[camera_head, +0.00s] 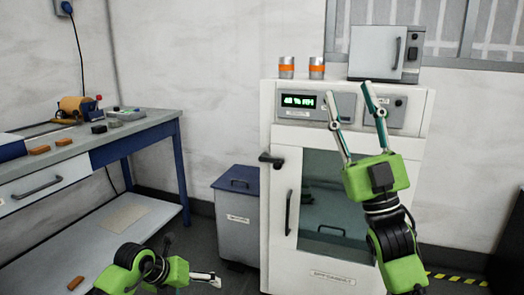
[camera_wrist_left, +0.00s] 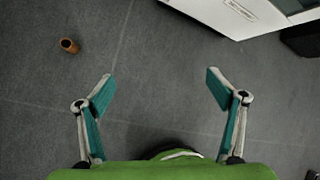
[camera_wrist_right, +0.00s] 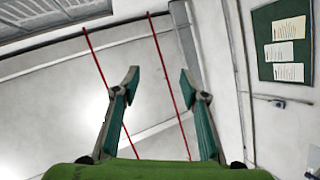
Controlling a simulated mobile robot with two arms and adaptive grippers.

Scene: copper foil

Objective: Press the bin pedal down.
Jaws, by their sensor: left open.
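The bin (camera_head: 238,240) is a grey box with a closed blue lid (camera_head: 240,181), standing on the floor between the bench and the white cabinet. Its pedal cannot be made out clearly at the dark foot of the bin. My left gripper (camera_head: 206,279) is low, at the bottom of the head view, in front of the bin. The left wrist view shows its fingers (camera_wrist_left: 156,84) spread and empty over the grey floor. My right gripper (camera_head: 368,92) is raised in front of the white cabinet, fingers apart and empty; it also shows in the right wrist view (camera_wrist_right: 157,78).
The white cabinet (camera_head: 282,245) with a glass door stands right of the bin. The bench (camera_head: 155,127) with a lower shelf (camera_head: 160,212) is at left. A small brown cylinder (camera_wrist_left: 68,45) lies on the floor. Two orange-banded cans (camera_head: 286,68) stand on the cabinet.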

